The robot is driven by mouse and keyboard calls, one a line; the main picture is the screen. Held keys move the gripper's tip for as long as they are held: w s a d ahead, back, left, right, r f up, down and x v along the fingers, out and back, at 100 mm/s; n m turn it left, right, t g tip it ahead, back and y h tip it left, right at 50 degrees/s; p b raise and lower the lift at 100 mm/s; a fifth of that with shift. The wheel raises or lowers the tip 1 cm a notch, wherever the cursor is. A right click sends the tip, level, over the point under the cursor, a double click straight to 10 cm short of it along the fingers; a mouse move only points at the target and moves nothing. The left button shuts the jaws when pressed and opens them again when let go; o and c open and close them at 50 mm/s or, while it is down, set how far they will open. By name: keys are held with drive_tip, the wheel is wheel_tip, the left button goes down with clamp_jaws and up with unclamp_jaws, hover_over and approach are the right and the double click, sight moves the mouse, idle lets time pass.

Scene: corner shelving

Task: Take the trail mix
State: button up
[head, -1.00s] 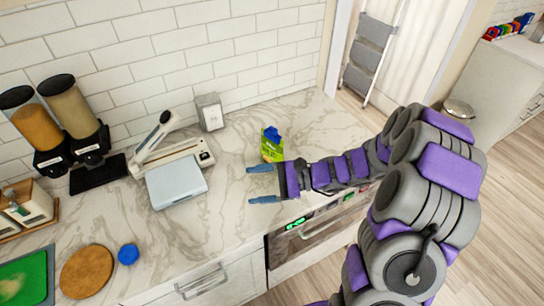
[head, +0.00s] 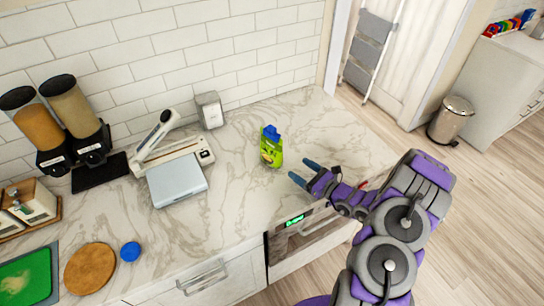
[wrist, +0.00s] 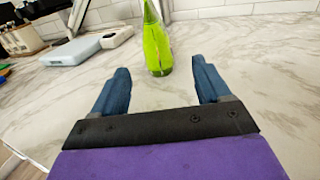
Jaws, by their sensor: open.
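A pale blue-grey box (head: 177,182) and a white device with a raised lever (head: 172,154) stand left of the pouch. A metal dispenser (head: 209,110) is near the wall. A blue lid (head: 130,252) and a round wooden board (head: 90,268) lie front left. The counter around the pouch is clear.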

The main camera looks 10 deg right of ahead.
sight(271, 152)
drive_tip(key=b+x, duration=0.1)
drive_tip(key=x, duration=0.8)
drive_tip(key=shift+a, duration=0.1)
drive_tip(key=shift+a+b+x, duration=0.25)
drive_tip(key=shift+b+x, duration=0.1)
drive_tip(key=shift+x, duration=2.25)
drive_tip(key=shift+s, duration=0.2)
drive_tip(key=c, duration=1.3)
